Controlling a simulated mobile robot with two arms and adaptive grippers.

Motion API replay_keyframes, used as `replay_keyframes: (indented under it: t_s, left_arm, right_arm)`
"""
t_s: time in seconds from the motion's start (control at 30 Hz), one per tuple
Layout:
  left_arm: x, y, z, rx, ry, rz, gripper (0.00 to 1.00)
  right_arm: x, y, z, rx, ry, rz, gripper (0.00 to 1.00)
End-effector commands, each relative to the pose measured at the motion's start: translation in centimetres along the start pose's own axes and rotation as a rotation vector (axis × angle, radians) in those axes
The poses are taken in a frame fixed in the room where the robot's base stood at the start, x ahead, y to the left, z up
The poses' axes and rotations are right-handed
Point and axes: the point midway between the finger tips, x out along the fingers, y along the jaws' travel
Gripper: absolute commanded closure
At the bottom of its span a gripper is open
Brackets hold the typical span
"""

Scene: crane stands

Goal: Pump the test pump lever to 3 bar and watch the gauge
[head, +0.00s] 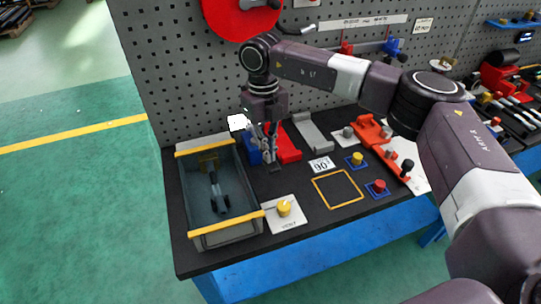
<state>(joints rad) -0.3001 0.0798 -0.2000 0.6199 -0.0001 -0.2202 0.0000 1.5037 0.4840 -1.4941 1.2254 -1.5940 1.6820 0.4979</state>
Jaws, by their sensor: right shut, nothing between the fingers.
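My right gripper (270,158) reaches down from the upper middle, fingers shut and empty, over the back left of the black worktop. It is in front of a blue block (252,152) and beside a red block (288,146); I cannot tell whether it touches them. A small white square face (238,122) stands behind the blue block; no reading is visible on it. I cannot tell for sure which part is the test pump or its lever; the gripper hides some of this spot. An orange-red fixture (394,160) with a black knob lies at the right. My left gripper is not in view.
A grey bin (226,238) with yellow edges holds a dark-handled tool (216,192). A yellow knob (284,207) sits on a white plate. A yellow square outline (338,204) frames bare worktop. A grey channel piece (312,133) lies before the pegboard (170,70).

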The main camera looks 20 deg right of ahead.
Motion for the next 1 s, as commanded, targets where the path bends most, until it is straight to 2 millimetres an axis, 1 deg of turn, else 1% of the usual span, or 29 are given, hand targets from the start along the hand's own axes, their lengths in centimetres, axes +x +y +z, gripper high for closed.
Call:
replay_keyframes:
  t_s: [0.37, 0.47, 0.6, 0.7, 1.0]
  left_arm:
    - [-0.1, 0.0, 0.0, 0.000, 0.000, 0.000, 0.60]
    - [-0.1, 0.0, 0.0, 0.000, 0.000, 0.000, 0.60]
    - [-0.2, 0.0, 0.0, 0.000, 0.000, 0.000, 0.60]
    - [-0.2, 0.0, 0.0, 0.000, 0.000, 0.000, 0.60]
    - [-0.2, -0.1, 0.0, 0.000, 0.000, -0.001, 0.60]
  right_arm:
    - [-0.1, 0.0, 0.1, 0.000, -0.001, 0.000, 1.00]
    - [-0.4, 0.0, 0.8, 0.002, -0.002, 0.000, 1.00]
    - [-1.1, 0.1, 2.2, 0.002, -0.002, 0.000, 1.00]
    - [-1.4, 0.1, 2.8, 0.001, -0.001, 0.000, 1.00]
    - [-1.4, 0.0, 2.9, 0.000, -0.001, 0.000, 1.00]
